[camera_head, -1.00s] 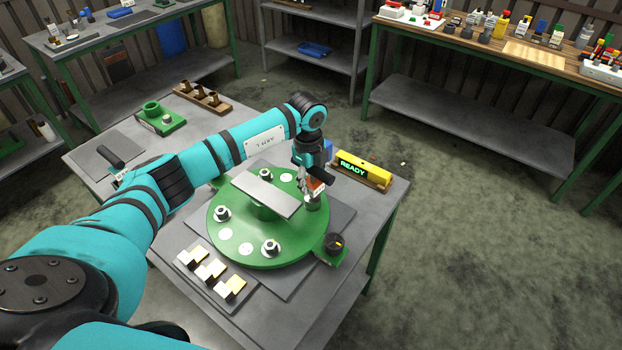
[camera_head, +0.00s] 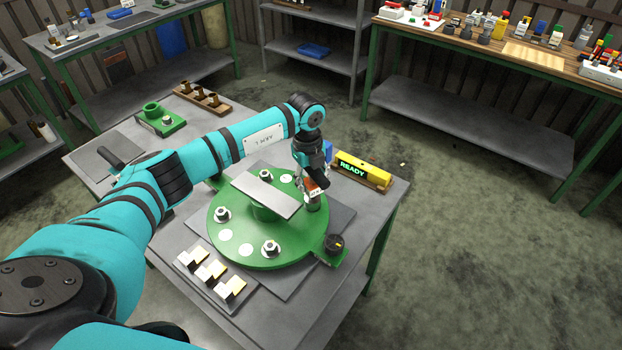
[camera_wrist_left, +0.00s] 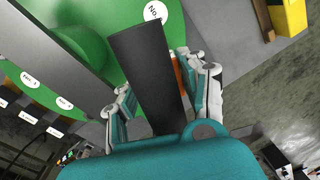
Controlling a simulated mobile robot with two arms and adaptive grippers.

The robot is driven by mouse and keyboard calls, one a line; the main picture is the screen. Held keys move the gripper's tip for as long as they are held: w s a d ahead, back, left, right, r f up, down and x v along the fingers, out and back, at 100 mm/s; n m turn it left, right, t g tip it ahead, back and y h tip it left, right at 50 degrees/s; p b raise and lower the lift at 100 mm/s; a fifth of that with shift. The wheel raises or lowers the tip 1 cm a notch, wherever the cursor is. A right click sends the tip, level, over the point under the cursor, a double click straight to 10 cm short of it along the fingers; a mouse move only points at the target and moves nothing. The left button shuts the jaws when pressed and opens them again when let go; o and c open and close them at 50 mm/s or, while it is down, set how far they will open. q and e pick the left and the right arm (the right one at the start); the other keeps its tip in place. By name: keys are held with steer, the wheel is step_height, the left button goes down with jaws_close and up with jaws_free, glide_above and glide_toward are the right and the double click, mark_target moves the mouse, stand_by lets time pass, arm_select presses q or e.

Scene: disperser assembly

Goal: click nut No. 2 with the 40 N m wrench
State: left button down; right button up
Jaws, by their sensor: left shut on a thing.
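My left gripper (camera_head: 312,182) is shut on the wrench, over the right side of the round green flange (camera_head: 232,252). The wrench (camera_wrist_left: 148,75) shows as a black handle between the fingers in the left wrist view, with an orange part beside it. In the head view its lower end is at a nut position on the flange's right edge; the nut there is hidden. Other nuts stand at the flange's back (camera_head: 266,175), left (camera_head: 222,213) and front (camera_head: 270,248). I cannot tell which is No. 2. My right gripper is not in view.
A yellow box with a green READY display (camera_head: 353,168) stands behind the flange. A black knob (camera_head: 334,243) sits at its right front. A grey plate (camera_head: 265,193) spans the flange's middle. A tray with several small blocks (camera_head: 212,272) lies in front.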

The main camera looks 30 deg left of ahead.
arm_select(q)
steer(key=shift+w+r, duration=0.1)
steer(key=shift+r, duration=0.1)
steer(key=shift+r+p, duration=1.8)
steer(key=shift+r, duration=0.6)
